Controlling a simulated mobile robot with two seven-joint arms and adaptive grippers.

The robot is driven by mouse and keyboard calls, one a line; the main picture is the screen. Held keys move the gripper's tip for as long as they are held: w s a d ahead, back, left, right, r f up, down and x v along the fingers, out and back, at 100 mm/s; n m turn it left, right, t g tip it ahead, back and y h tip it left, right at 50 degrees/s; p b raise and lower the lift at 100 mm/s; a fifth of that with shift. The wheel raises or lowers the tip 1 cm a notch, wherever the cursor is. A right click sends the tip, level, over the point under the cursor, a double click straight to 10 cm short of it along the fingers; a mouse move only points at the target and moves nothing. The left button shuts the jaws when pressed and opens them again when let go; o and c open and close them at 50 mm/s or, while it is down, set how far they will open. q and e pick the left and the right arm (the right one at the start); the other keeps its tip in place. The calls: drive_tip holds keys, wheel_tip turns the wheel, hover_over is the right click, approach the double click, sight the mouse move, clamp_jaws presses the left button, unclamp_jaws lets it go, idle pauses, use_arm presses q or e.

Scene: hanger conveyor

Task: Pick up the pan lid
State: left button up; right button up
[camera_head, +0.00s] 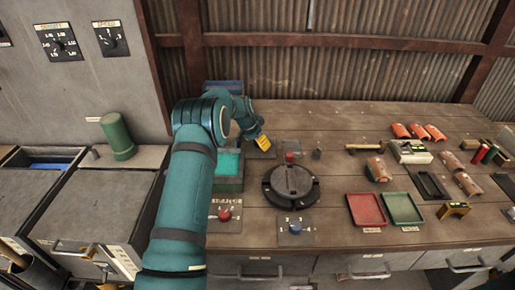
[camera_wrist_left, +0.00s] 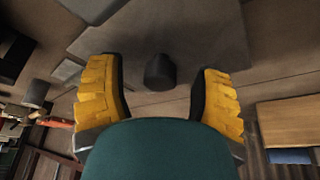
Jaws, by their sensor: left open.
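A dark round piece with a small knob on top (camera_head: 291,182), which looks like the pan lid, sits on a black round base in the middle of the bench. My left gripper (camera_head: 264,143) is behind it and a little to its left, apart from it. In the left wrist view its two yellow fingers (camera_wrist_left: 160,100) are spread wide. A dark knob (camera_wrist_left: 160,72) on a grey plate (camera_wrist_left: 190,30) shows between and beyond the fingers, with nothing gripped. I cannot match this knob surely to the lid. My right gripper is in neither view.
A red button (camera_head: 289,157) stands close behind the round piece. Red (camera_head: 224,214) and blue (camera_head: 295,227) knobs are in front. A green-topped box (camera_head: 229,166) is left; red (camera_head: 366,209) and green (camera_head: 403,208) trays are right. A hammer (camera_head: 365,147) lies behind.

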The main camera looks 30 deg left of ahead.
use_arm(q)
drive_tip(key=shift+f, duration=0.1)
clamp_jaws()
idle(0.3)
